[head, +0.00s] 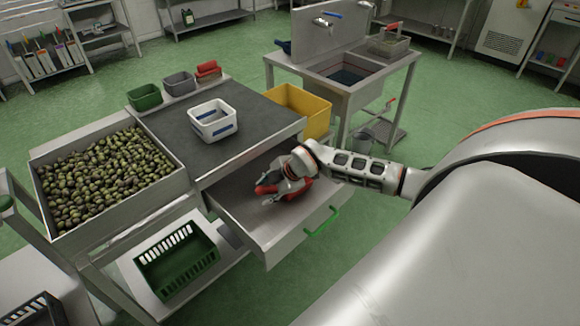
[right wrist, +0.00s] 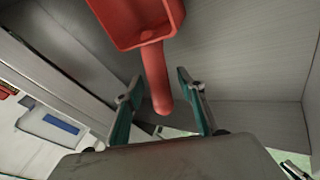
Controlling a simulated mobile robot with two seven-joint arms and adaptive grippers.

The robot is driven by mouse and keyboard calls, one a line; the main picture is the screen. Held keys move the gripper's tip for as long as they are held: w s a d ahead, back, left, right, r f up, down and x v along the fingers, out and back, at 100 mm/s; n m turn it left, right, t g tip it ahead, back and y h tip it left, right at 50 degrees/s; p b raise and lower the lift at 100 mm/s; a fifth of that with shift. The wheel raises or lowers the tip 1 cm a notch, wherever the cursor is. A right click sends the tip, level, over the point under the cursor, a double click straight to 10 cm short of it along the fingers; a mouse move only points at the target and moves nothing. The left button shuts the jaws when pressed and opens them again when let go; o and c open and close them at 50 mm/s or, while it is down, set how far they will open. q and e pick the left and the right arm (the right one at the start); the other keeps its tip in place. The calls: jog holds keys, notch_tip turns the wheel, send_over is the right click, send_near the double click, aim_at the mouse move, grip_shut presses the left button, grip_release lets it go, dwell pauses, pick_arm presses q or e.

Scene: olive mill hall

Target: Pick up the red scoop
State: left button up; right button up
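The red scoop (right wrist: 155,48) lies in the open drawer (head: 258,232). In the right wrist view its bowl is at the top and its handle points down toward my right gripper (right wrist: 160,98). The two fingers are open, one on each side of the handle end, with gaps visible on both sides. In the head view my right gripper (head: 268,194) reaches down into the drawer; the scoop there is largely hidden by the gripper and wrist. My left gripper is not in view.
The drawer has a green handle (head: 322,222) and walls around the gripper. Above it, the dark worktop holds a white bin (head: 212,124). An olive-filled tray (head: 62,222) is left, a yellow bin (head: 312,104) behind, and a green crate (head: 178,281) below.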

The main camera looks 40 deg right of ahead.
jog(key=shift+c, duration=0.3)
grip_shut()
jog(key=shift+r, duration=0.1)
